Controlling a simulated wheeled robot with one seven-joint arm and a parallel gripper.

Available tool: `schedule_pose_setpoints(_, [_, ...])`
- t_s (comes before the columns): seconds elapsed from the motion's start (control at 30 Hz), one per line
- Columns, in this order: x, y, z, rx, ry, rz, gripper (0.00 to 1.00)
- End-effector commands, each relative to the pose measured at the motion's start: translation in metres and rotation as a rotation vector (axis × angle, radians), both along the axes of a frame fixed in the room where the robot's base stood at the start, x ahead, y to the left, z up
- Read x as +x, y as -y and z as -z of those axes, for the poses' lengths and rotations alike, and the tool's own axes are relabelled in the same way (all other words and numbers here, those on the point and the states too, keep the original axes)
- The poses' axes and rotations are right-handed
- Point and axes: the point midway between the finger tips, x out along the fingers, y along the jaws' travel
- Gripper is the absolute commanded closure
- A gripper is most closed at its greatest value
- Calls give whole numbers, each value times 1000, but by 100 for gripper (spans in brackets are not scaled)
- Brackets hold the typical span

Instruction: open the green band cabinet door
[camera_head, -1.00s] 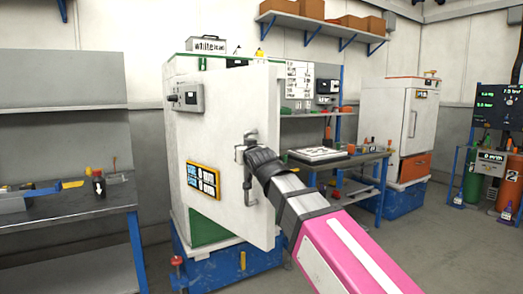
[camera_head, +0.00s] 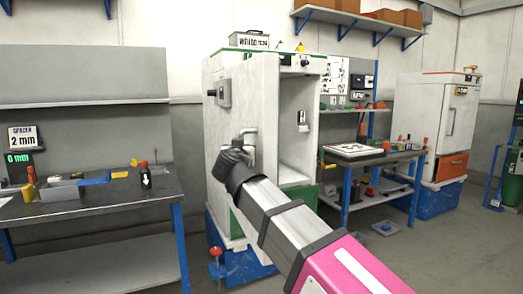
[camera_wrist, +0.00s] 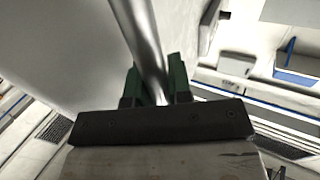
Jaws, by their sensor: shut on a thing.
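The white cabinet (camera_head: 212,140) with green bands (camera_head: 300,195) stands in the middle of the head view. Its door (camera_head: 264,105) is swung open toward the left, and the pale interior (camera_head: 297,120) shows to its right. My gripper (camera_head: 246,147) is at the metal door handle (camera_head: 249,131), and my wrist hides part of it. In the wrist view the dark green fingers (camera_wrist: 156,88) are shut on the round metal handle bar (camera_wrist: 138,35). The pale door face fills the upper left there.
A grey workbench (camera_head: 100,205) with tools stands at the left. A blue-legged table (camera_head: 412,158) with a white board is right of the cabinet. A second white cabinet (camera_head: 425,110) stands farther right. Open floor (camera_head: 430,250) lies at the lower right.

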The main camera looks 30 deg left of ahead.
Motion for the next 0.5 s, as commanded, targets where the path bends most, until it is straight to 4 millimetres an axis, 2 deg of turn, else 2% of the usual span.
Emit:
schedule_pose_setpoints(0.03, [-9,-8,1,-2,-4,12,100])
schedule_pose_setpoints(0.2, [-27,-26,2,-1,-5,52,100])
schedule_pose_setpoints(0.5, [-44,-43,2,-2,-6,96,100])
